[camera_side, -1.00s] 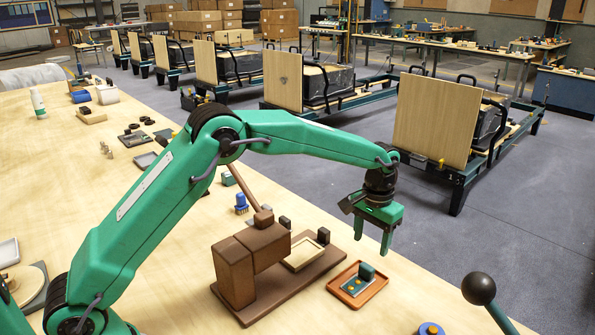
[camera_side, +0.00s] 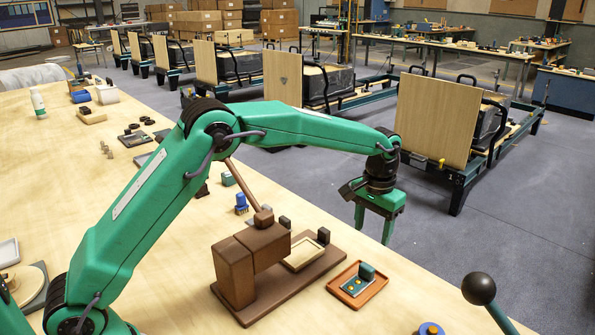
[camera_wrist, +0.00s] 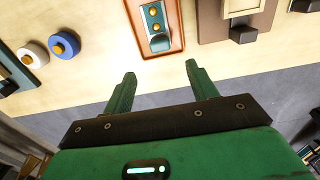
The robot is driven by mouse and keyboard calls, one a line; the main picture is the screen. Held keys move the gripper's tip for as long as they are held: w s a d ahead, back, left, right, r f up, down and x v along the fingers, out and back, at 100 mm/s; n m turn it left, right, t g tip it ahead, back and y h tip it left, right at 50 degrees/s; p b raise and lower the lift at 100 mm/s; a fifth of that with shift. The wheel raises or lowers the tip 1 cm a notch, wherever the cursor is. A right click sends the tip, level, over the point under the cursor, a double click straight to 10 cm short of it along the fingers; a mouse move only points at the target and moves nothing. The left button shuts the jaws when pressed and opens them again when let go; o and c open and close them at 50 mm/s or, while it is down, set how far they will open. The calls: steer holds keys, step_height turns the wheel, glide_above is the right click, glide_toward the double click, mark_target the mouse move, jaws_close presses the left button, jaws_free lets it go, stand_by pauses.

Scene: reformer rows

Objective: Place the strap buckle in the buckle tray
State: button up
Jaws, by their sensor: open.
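The orange-brown tray (camera_side: 371,297), which I take for the buckle tray, lies on the pale bench near its right edge. In it lies a grey and teal piece with gold dots (camera_side: 353,287) and a raised teal block at one end; it looks like the strap buckle. The wrist view shows the same piece (camera_wrist: 155,18) inside the tray rim (camera_wrist: 177,30). My gripper (camera_side: 374,226) is open and empty, raised above and beyond the tray. In the wrist view my gripper's fingertips (camera_wrist: 160,70) are apart, with bench and floor between them.
A brown press-like fixture (camera_side: 234,272) with a long handle stands left of the tray. A black ball-topped green lever (camera_side: 478,288) rises at lower right. A blue roll (camera_side: 430,329) sits at the front edge. Beyond the bench is grey floor with reformers (camera_side: 433,115).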

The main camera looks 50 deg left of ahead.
steer(key=s+a+r+t, duration=0.1)
steer(key=s+a+r, duration=0.3)
steer(key=s+r, duration=0.3)
steer(key=s+a+r+t, duration=0.2)
steer(key=s+a+r, duration=0.3)
steer(key=s+r, duration=0.25)
steer(key=s+a+f+t, duration=0.1)
steer(key=s+a, duration=0.1)
steer(key=s, duration=0.7)
steer(key=s+a+f+t, duration=0.1)
steer(key=s+a+f, duration=0.1)
steer(key=s, duration=0.8)
steer(key=shift+a+t, duration=0.25)
steer(key=shift+t, duration=0.05)
steer(key=shift+f, duration=0.1)
